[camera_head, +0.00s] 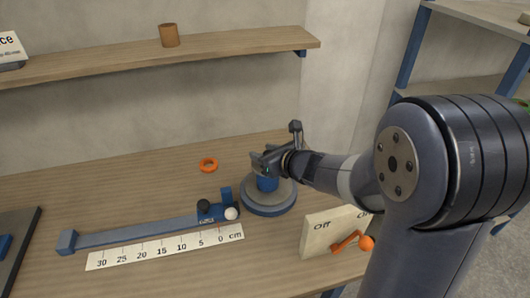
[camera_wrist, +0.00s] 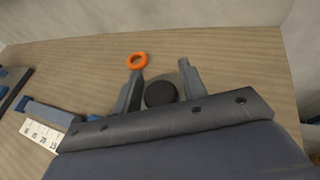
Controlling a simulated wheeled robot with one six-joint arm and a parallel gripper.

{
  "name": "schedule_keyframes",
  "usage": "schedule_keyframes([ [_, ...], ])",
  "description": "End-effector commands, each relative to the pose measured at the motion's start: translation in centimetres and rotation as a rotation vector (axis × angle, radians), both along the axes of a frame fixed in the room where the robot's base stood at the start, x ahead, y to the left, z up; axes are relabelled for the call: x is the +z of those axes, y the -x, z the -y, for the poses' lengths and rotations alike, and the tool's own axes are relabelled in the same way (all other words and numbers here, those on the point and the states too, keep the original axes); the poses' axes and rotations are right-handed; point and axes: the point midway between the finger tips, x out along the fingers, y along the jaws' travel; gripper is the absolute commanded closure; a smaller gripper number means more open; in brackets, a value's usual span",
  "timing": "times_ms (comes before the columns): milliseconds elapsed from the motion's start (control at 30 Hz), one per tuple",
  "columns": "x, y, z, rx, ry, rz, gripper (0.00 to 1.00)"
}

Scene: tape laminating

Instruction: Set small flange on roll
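An orange ring (camera_head: 208,165), which may be the small flange, lies flat on the table left of my gripper. It also shows in the wrist view (camera_wrist: 137,60), just beyond the left fingertip. A round grey disc with a blue rim (camera_head: 268,203) sits on the table, with a blue cylinder (camera_head: 266,183) standing at its middle. I cannot tell which part is the roll. My gripper (camera_head: 268,163) is at the cylinder's top and partly hides it. In the wrist view its fingers (camera_wrist: 161,70) are spread, with a dark round top (camera_wrist: 160,94) between them; firm contact is not visible.
A blue and grey slide (camera_head: 145,232) with black and white knobs lies left of the disc, behind a centimetre ruler (camera_head: 165,246). A switch box (camera_head: 330,232) with an orange lever stands front right. A shelf (camera_head: 160,65) holds a brown cylinder (camera_head: 169,36). The back-left tabletop is clear.

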Motion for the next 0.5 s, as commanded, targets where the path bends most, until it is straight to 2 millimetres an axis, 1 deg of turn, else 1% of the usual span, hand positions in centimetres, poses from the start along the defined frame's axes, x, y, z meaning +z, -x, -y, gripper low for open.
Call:
schedule_keyframes([
  [33, 0.0, 0.0, 0.0, 0.0, 0.0, 0.0, 0.56],
  [100, 0.0, 0.0, 0.0, 0.0, 0.0, 0.0, 0.5],
  [367, 0.11, 0.01, -0.01, 0.0, 0.0, 0.0, 0.5],
  [500, 0.86, 0.01, -0.01, 0.0, 0.0, 0.0, 0.5],
])
